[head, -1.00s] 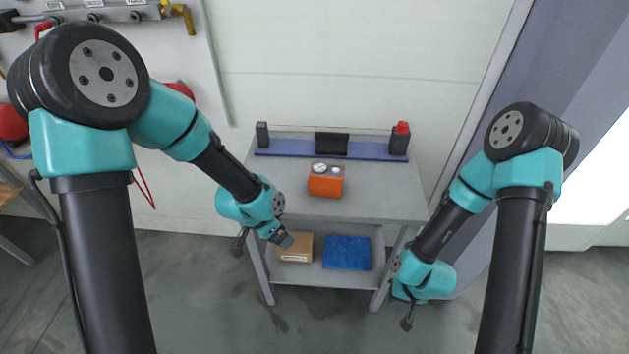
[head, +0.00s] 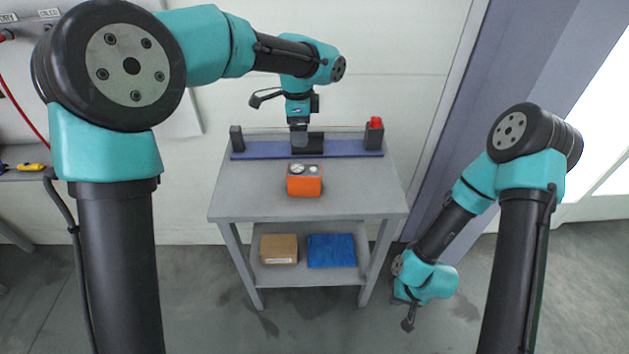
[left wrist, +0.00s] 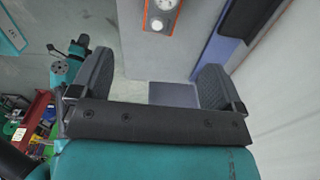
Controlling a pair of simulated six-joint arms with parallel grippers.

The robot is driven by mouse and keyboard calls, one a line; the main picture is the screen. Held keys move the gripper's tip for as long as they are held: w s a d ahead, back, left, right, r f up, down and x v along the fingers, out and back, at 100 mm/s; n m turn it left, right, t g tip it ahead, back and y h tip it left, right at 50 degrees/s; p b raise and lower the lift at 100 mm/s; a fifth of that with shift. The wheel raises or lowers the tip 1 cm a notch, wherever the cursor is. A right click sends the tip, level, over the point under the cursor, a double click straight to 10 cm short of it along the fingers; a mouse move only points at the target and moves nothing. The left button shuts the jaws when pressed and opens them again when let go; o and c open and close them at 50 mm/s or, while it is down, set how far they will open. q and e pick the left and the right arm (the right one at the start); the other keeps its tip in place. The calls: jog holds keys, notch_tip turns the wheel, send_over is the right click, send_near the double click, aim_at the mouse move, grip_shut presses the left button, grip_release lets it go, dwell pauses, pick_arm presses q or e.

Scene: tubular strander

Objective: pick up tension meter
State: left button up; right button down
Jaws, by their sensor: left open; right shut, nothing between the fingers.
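The tension meter (head: 304,186) looks to be the orange box with round white dials on its grey top, standing on the grey table. Its dial face also shows at the top edge of the left wrist view (left wrist: 160,22). My left gripper (head: 299,140) is above the back of the table, behind the meter and apart from it, pointing down. In the left wrist view its two dark fingers are spread, with nothing between them. My right gripper (head: 408,324) hangs low to the right of the table, shut and empty.
A blue rail (head: 250,150) runs along the back of the grey table (head: 235,203), with a dark post at the left and a red-topped post (head: 374,134) at the right. The lower shelf holds a cardboard box (head: 279,249) and a blue item (head: 331,251). The tabletop around the meter is clear.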

pick_arm(q)
jog(key=shift+w+d+r, duration=0.15)
jog(key=shift+w+r, duration=0.1)
jog(key=shift+r, duration=0.45)
send_near(304, 169)
notch_tip(304, 169, down, 5)
jog(key=shift+d+f, duration=0.1)
jog(key=shift+f, duration=0.05)
jog(key=shift+f, duration=0.1)
jog(key=shift+d+f, duration=0.1)
jog(key=shift+f, duration=2.4)
